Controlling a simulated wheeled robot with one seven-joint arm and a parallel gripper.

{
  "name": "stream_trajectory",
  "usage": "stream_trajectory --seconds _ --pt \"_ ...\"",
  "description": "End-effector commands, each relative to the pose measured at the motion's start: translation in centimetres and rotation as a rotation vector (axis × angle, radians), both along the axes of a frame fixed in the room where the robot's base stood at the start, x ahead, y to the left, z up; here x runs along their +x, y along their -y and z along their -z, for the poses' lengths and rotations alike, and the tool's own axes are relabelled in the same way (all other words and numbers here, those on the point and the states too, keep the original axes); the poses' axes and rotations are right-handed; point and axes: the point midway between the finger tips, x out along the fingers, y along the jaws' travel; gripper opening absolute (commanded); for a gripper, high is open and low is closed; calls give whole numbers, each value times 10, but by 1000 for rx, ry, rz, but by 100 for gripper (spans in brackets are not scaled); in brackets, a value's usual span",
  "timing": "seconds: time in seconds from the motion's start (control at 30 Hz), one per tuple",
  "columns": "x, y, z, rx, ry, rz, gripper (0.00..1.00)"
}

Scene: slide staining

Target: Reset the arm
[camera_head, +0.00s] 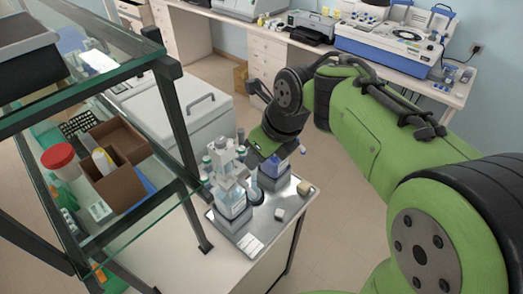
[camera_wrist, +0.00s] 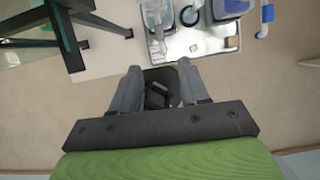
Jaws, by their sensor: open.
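My gripper (camera_wrist: 158,72) shows in the wrist view with its two grey fingers spread apart, and I see nothing held between them. A dark shape lies beyond the gap; I cannot tell what it is. In the head view my green arm reaches from the right, and its wrist is just behind the bench tray (camera_head: 294,206). The fingertips are not clear there. The tray bears a clear bottle (camera_head: 231,203) and a blue-topped container (camera_head: 272,170). In the wrist view the tray (camera_wrist: 212,38) is beyond the fingertips, at the top.
A glass-shelved rack (camera_head: 178,120) with dark posts stands left of the tray. A cardboard box (camera_head: 130,140) is on its shelf. A white chest (camera_head: 190,105) stands behind. A back counter (camera_head: 300,42) holds lab machines. Open floor (camera_head: 345,215) lies right of the bench.

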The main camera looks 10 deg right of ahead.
Motion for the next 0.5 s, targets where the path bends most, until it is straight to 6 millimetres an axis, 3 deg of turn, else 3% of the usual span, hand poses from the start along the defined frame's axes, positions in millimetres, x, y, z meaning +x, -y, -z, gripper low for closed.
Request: stream_trajectory --seconds 0.33,0.5 --pt "-3 1 2 -16 11 -30 45" --pt "-32 12 10 -205 120 -383 45"
